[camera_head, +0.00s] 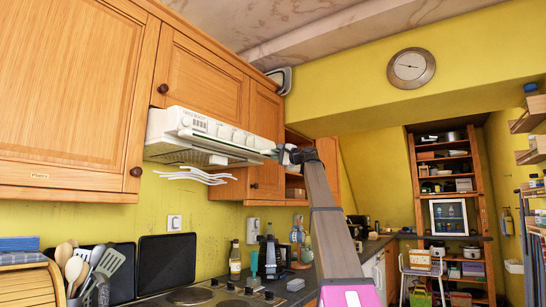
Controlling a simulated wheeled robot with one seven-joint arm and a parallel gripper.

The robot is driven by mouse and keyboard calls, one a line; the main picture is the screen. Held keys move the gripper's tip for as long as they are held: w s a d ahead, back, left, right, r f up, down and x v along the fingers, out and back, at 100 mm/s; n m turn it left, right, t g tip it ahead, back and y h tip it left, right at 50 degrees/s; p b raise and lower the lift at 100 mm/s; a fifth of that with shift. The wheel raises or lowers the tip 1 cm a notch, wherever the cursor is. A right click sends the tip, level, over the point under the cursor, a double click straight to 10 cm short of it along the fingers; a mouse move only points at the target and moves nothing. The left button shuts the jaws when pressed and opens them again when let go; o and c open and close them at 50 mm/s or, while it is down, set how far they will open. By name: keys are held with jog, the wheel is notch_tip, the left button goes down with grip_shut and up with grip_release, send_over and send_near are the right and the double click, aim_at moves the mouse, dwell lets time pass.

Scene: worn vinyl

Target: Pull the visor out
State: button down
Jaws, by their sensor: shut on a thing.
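The visor (222,136) is the white front part of the range hood under the wooden wall cupboards, left of centre. It has a control panel at its left end and a lighter underside. My gripper (277,154) is at the right end of the visor, at the end of my raised arm. It is shut on the visor's right edge. The fingertips are small and partly merged with the edge, so the exact grip is hard to see.
Wooden cupboards (195,72) hang above the hood. Below are a hob (190,297), utensils (88,268), a bottle (235,262) and dark boards (167,262) against the yellow wall. Open shelves (447,170) stand at the far right. The air right of my arm is free.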

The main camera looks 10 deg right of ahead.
jog(key=c, duration=1.1)
grip_release()
jog(key=shift+s+d, duration=0.15)
jog(key=shift+s, duration=0.05)
jog(key=shift+o, duration=0.2)
jog(key=v, duration=1)
jog(key=shift+s+d, duration=0.25)
jog(key=shift+f, duration=0.15)
